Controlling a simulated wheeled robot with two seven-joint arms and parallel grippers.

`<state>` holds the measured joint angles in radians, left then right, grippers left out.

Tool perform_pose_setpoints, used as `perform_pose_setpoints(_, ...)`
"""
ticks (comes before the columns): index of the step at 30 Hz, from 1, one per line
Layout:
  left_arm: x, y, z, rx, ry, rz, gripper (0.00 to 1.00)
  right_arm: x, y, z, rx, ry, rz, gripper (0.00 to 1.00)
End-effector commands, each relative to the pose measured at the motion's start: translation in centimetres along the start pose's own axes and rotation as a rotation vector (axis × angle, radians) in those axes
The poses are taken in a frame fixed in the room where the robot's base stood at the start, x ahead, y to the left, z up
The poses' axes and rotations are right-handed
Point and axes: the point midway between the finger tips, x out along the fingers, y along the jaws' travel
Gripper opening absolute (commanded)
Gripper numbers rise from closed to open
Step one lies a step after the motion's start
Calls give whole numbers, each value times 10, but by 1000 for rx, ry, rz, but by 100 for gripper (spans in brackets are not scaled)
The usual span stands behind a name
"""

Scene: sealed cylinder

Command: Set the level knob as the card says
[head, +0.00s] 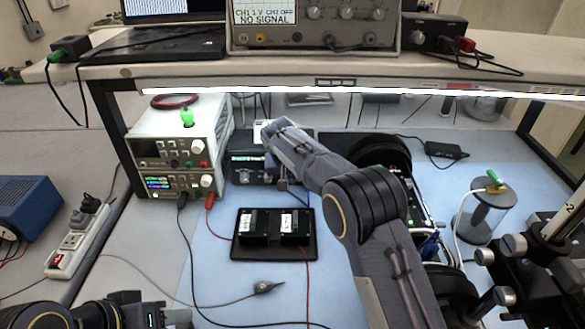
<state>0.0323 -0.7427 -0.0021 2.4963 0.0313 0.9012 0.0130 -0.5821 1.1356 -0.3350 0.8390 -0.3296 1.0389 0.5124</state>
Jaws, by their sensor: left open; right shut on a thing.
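My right gripper (283,184) is at the front right of a black box (245,170) with a small green display, at the back of the blue mat. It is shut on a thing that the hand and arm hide. I cannot make out the level knob; the right part of the box's front is covered by my arm. A white card-like piece (259,132) shows on top of the box, partly behind my wrist; its writing cannot be read. My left gripper (178,315) is open at the bottom left edge, away from the box.
A power supply (172,150) with knobs stands left of the box. A black tray (274,253) with labelled black blocks lies in front. Cables cross the mat (225,265). A clear cylinder (487,215) stands right. A shelf (300,68) with an oscilloscope (314,38) overhangs the back.

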Motion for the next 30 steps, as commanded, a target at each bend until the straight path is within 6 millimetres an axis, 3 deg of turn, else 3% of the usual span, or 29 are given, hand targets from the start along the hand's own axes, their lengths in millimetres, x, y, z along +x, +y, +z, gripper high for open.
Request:
perform_pose_setpoints(3, -12, 6, -6, 0, 0, 0, 44, -3, -3, -1, -36, -1, 79, 0)
perform_pose_setpoints(13, -23, 10, -12, 0, 0, 0, 44, 0, -6, 0, -97, 0, 232, 0)
perform_pose_setpoints(30, -25, 11, -12, 0, 0, 0, 44, 2, -7, 1, -113, -1, 272, 0)
